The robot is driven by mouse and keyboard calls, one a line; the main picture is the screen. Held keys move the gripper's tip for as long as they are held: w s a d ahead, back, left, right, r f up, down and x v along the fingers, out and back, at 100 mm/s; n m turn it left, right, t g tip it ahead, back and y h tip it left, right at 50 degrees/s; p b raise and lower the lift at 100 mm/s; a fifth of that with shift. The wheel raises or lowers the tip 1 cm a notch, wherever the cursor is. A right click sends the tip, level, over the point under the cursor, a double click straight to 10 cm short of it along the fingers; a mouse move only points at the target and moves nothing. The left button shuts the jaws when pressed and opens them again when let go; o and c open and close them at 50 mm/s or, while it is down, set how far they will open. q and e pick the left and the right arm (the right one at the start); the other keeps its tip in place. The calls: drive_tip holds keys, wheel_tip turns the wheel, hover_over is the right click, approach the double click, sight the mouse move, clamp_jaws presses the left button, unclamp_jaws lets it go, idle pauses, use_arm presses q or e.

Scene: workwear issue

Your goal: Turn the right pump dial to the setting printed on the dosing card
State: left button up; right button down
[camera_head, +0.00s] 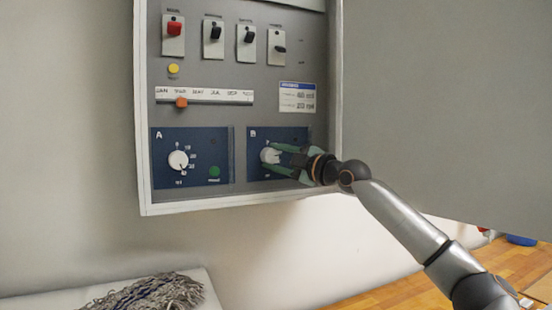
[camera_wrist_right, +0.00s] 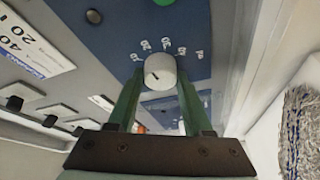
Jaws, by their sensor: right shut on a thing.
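The right pump dial, a white knob (camera_head: 268,156) on the blue panel marked B, has my right gripper (camera_head: 282,158) at it. In the right wrist view the knob (camera_wrist_right: 160,72) sits between the two green fingers of my right gripper (camera_wrist_right: 158,88), which is shut on it. A dark pointer mark and printed numbers show around it; the exact setting is hard to read. The dosing card (camera_head: 297,97), white with a blue header, is above panel B; it also shows in the right wrist view (camera_wrist_right: 32,42), with "40" and "20" partly readable. My left gripper is not in view.
The left dial (camera_head: 178,160) on panel A has a green button (camera_head: 214,171) beside it. The cabinet's rim (camera_head: 240,200) stands out below the panels. A grey mop (camera_head: 150,294) lies lower left.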

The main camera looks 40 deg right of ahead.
drive_tip(key=shift+c, duration=1.6)
unclamp_jaws()
drive_tip(key=shift+s+d+f, duration=0.1)
drive_tip(key=shift+s, duration=0.1)
drive_tip(key=s+f+b, duration=0.1)
drive_tip(key=s+b, duration=0.4)
drive_tip(key=s, duration=0.7)
drive_tip(key=shift+d, duration=0.35)
